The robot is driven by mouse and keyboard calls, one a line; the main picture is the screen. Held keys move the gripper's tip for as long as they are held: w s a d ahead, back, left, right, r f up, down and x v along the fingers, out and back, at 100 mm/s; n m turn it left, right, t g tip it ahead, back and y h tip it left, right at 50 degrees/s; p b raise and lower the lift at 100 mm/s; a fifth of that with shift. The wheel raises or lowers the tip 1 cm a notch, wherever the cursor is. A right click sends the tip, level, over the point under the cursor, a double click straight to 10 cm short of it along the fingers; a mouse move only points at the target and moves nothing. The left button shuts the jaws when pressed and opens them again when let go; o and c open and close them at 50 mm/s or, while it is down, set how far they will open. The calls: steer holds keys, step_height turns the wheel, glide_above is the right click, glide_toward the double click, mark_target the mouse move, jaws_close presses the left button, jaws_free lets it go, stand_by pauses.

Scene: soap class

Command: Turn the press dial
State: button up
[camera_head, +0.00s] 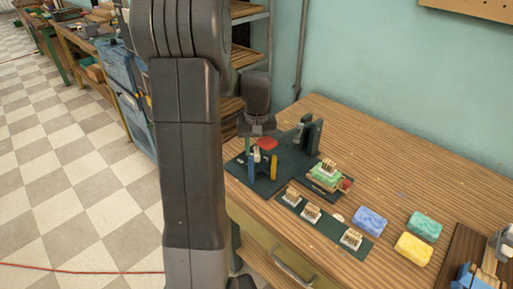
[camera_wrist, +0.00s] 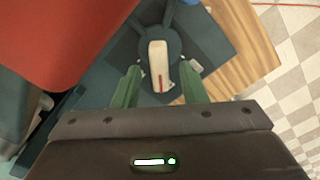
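The press (camera_head: 311,136) is a dark green upright on a dark base plate at the back of the bench in the head view. In the wrist view, the dial (camera_wrist: 173,46) is a dark round piece with a cream bar-shaped handle (camera_wrist: 157,58) carrying a red mark. My gripper (camera_wrist: 160,75) is open, its two green fingers on either side of the handle's near end, with gaps showing. I cannot tell how deep the fingers reach. In the head view my gripper (camera_head: 258,143) points down over the press base; the dial is not clearly visible there.
A red rounded part (camera_head: 267,143) is close to my gripper. Blue (camera_head: 254,161) and yellow (camera_head: 274,168) pieces stand below it. A green soap (camera_head: 323,178) bears a stamp. Several stamps line a green strip (camera_head: 326,225). Blue (camera_head: 369,221), yellow (camera_head: 413,249) and green (camera_head: 424,226) soaps lie rightward.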

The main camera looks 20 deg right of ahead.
steer(key=shift+f, duration=0.15)
jaws_close()
stand_by(0.4)
steer(key=n, duration=0.4)
steer(key=n+p, duration=0.1)
steer(key=n, duration=0.1)
steer(key=shift+a, duration=0.25)
steer(key=n, duration=0.6)
steer(key=shift+s+a+p, duration=0.1)
steer(key=shift+a+p, duration=0.1)
steer(key=shift+p, duration=0.15)
jaws_free()
